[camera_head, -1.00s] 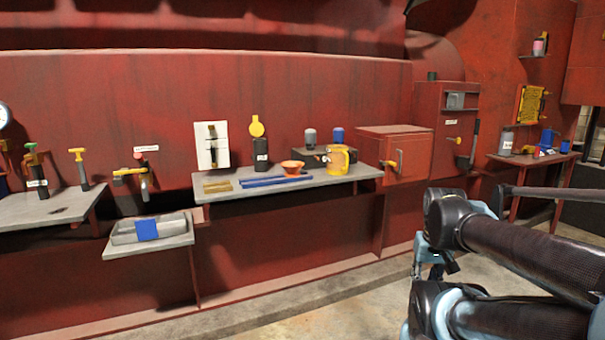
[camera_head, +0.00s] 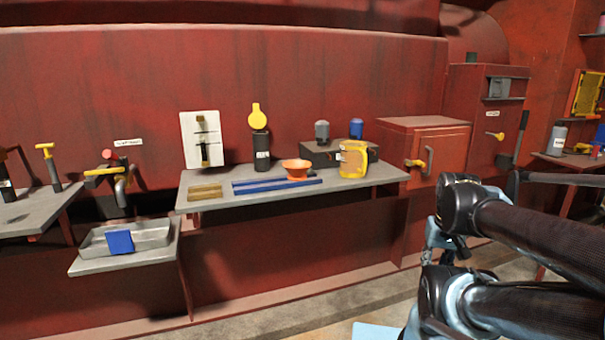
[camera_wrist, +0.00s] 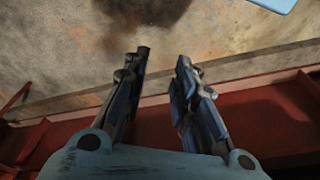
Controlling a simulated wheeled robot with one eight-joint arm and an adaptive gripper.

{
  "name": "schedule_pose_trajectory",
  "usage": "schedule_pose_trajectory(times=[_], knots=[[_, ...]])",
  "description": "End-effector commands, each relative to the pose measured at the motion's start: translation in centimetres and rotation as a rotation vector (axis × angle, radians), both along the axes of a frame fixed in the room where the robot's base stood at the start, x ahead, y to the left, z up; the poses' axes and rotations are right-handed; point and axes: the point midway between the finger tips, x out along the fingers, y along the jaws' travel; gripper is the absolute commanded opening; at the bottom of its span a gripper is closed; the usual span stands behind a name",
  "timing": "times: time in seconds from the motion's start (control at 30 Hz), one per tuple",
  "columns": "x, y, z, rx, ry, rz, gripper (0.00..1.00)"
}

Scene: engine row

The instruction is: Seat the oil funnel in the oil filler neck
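The orange oil funnel (camera_head: 297,168) rests on the grey shelf (camera_head: 225,202) in the head view, wide mouth up. A black upright cylinder (camera_head: 261,152) with a raised round yellow lid (camera_head: 257,115) stands behind and left of it; it looks like the oil filler neck, but its label is too small to read. My gripper (camera_wrist: 163,57) is open and empty in the wrist view, above the floor and a red ledge. In the head view my arm is at the lower right, away from the funnel, in front of the shelf.
A yellow jug (camera_head: 353,160) stands right of the funnel, before a dark box (camera_head: 322,153). Blue strips (camera_head: 262,185) lie beside the funnel. A red cabinet (camera_head: 445,146) adjoins the shelf. A metal tray (camera_head: 150,236) with a blue block (camera_head: 119,242) is lower left.

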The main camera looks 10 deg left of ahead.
Motion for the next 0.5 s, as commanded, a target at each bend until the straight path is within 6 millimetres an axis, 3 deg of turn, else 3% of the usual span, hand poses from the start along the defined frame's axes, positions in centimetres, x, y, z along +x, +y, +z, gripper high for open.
schedule_pose_trajectory(times=[0.3, 0.37, 0.5], knots=[[0.0, 0.0, 0.0, 0.000, 0.000, 0.001, 0.26], [-0.7, 0.0, 0.6, -0.002, -0.011, 0.006, 0.26], [0.6, 0.4, 2.1, -0.023, -0.021, 0.052, 0.26]])
